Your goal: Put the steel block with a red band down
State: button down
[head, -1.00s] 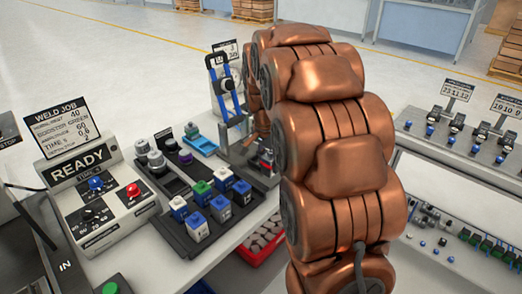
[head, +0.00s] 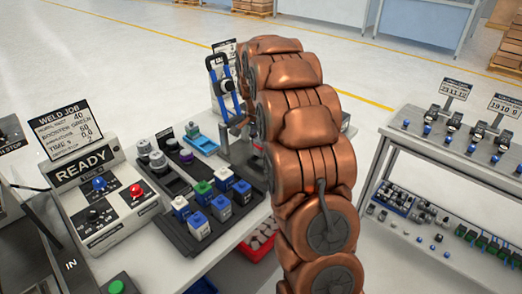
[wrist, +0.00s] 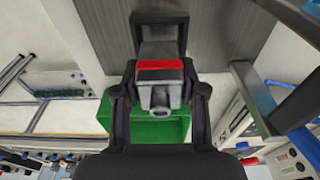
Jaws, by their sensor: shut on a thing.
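The steel block with a red band (wrist: 161,68) is in the wrist view, a grey block with a red stripe across it. My gripper (wrist: 160,88) is shut on it, with one dark finger on each side. A dark square frame (wrist: 160,19) lies just beyond the block's far end; I cannot tell whether they touch. In the head view my copper arm reaches over the bench, and the block and most of the gripper are hidden or too small to make out.
A green box (wrist: 146,131) shows below the block in the wrist view. In the head view, a black tray (head: 178,222) of coloured blocks, a blue-handled clamp (head: 221,80) and the weld control box (head: 97,203) stand left of my arm. A shelf rack (head: 440,157) stands right.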

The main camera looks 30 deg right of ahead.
aim_at(261, 151)
jog(key=shift+f+p, duration=0.7)
jog(key=shift+f, duration=1)
jog(key=shift+f, duration=0.25)
jog(key=c, duration=0.7)
grip_release()
jog(key=shift+o, duration=0.2)
jog(key=shift+r, duration=0.15)
